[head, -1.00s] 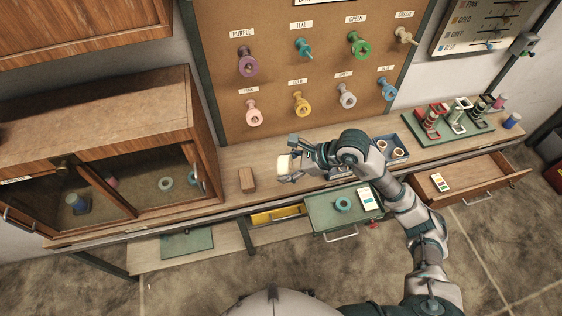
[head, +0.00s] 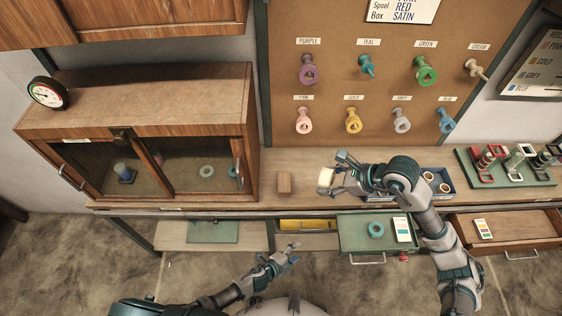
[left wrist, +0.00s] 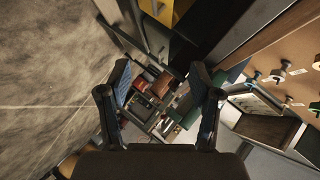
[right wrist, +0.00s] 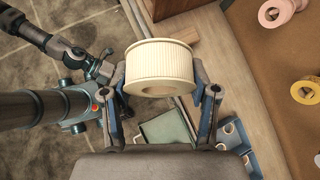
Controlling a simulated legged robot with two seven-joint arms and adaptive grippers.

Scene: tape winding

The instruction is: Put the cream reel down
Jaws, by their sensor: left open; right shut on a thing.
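The cream reel (head: 326,179) is a short ribbed cylinder with a hole through it. My right gripper (head: 338,178) is shut on it, over the workbench (head: 265,165) and just right of a small wooden block. In the right wrist view the cream reel (right wrist: 160,66) sits between the two fingers, its hole facing the palm. I cannot tell whether it touches the bench. My left gripper (head: 290,254) is open and empty, low in front of the bench; its spread fingers show in the left wrist view (left wrist: 160,95).
A wooden block (head: 284,183) stands left of the reel. A blue tray (head: 447,196) with reels lies right of my right gripper. An open green drawer (head: 352,236) holds a teal ring (head: 376,229). A glass-fronted cabinet (head: 205,125) stands left. Bench between cabinet and block is clear.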

